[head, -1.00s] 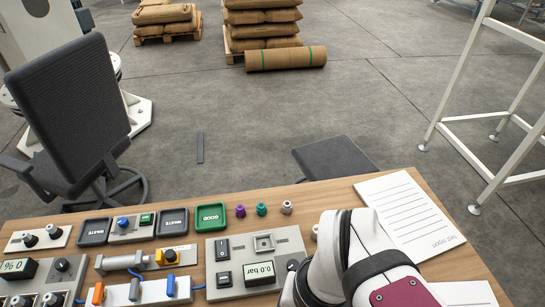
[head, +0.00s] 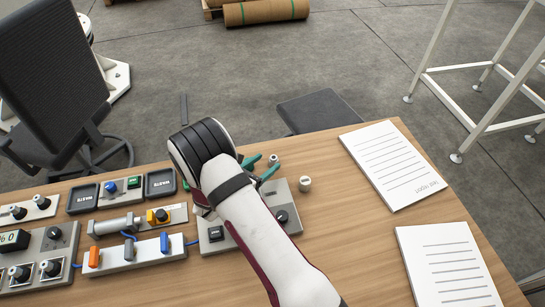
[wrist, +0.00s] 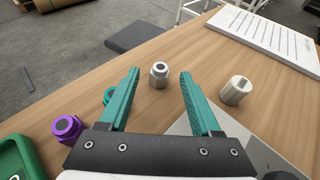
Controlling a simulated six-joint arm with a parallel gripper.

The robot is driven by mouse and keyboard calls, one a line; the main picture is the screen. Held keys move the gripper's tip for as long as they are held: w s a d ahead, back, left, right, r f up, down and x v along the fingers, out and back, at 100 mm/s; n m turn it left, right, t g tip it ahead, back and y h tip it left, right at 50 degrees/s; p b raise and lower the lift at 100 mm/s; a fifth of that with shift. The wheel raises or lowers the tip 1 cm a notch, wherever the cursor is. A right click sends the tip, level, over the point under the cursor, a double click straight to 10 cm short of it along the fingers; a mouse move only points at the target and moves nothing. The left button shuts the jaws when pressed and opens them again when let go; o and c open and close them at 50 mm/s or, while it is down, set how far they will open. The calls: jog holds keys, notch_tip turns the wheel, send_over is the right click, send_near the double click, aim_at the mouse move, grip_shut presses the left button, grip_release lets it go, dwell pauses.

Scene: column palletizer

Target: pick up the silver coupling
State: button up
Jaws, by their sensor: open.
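The silver coupling (wrist: 159,75) stands upright on the wooden table in the wrist view, framed in the gap between my teal fingertips. It also shows in the head view (head: 273,159), just beyond the fingertips. My gripper (wrist: 160,88) is open and empty, with one finger on each side of the coupling as the wrist camera sees it; I cannot tell whether the tips reach around it. In the head view my gripper (head: 260,168) is partly hidden by my wrist. A purple coupling (wrist: 67,127) stands to the left.
A white cylinder with a dark mark (wrist: 236,90) stands right of the right finger. A green tray (wrist: 18,160) lies at the lower left. The scale unit (head: 286,196) is partly under my arm. Paper sheets (head: 395,165) lie on the right. The table's far edge is close behind the coupling.

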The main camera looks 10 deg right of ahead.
aim_at(276, 156)
jog(key=x, duration=0.8)
jog(key=shift+f, duration=0.2)
grip_shut()
